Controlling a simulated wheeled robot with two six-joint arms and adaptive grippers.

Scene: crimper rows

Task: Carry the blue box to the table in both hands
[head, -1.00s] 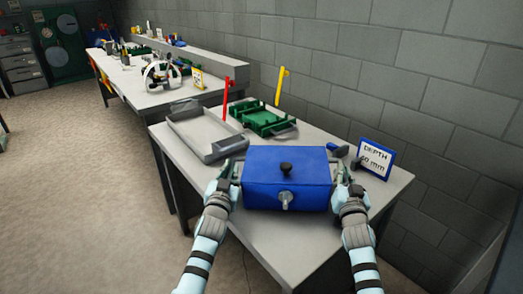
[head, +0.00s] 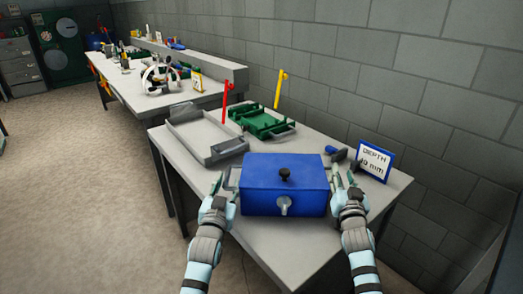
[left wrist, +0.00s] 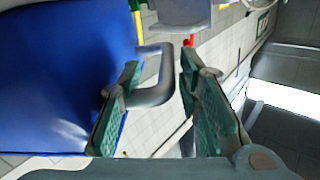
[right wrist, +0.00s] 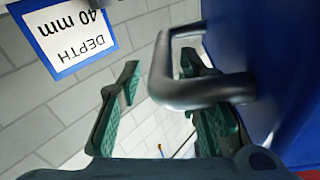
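The blue box (head: 284,186) has a black knob on its lid and a grey latch or spout on its front. It appears to rest level on the near part of the grey table (head: 285,242). My left gripper (head: 223,186) is open at the box's left side; the left wrist view shows the grey side handle (left wrist: 155,82) reaching between its spread fingers. My right gripper (head: 344,183) is open at the right side, its fingers apart around the other grey handle (right wrist: 185,80). Neither gripper visibly clamps a handle.
Behind the box are a grey tray (head: 228,153), a green fixture (head: 262,122), and red and yellow upright markers. A blue-framed depth sign (head: 375,161) and a dark tool stand at right, near the wall. Another cluttered bench (head: 150,98) stands farther back.

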